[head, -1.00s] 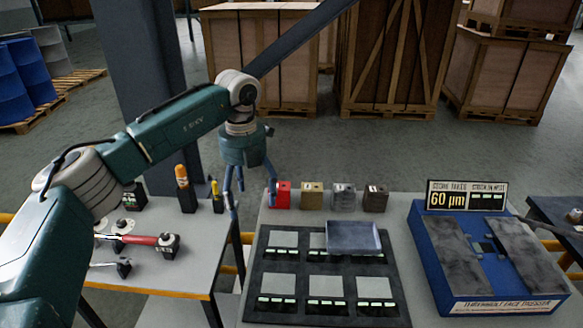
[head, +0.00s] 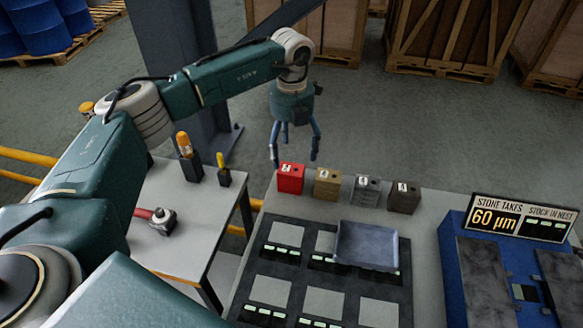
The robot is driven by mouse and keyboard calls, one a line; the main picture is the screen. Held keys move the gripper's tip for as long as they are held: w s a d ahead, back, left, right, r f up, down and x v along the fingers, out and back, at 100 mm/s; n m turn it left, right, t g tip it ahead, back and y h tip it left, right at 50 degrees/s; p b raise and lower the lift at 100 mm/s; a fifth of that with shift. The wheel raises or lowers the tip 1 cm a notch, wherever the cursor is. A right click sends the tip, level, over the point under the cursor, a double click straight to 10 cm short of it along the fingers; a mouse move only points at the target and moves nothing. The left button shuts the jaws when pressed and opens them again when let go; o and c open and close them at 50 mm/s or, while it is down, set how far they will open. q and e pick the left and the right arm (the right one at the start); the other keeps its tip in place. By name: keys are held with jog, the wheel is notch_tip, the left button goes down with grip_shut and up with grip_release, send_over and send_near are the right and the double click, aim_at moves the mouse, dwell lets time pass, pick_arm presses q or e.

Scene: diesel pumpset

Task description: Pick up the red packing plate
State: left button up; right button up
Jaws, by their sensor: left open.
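The red packing plate (head: 291,178) is a small red block with a pale label on top. It stands upright at the left end of a row at the back edge of the grey table. My left gripper (head: 295,162) points down with its fingers spread, and nothing shows between them. Its fingertips appear just above and behind the red plate in the head view, one towards each side. I cannot tell the exact gap in depth. The right gripper is not in view.
Tan (head: 327,187), grey (head: 366,190) and dark brown (head: 404,197) blocks stand closely to the right of the red one. A shallow grey tray (head: 365,245) lies on the dark nest board (head: 262,269). A blue fixture (head: 452,260) stands at right.

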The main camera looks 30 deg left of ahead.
aim_at(291, 168)
pick_arm(q)
notch_tip(291, 168, down, 5)
jog(key=p, duration=0.2)
jog(key=shift+s+p, duration=0.15)
jog(key=shift+p, duration=0.15)
jog(key=shift+f, duration=0.35)
jog(key=c, duration=1.9)
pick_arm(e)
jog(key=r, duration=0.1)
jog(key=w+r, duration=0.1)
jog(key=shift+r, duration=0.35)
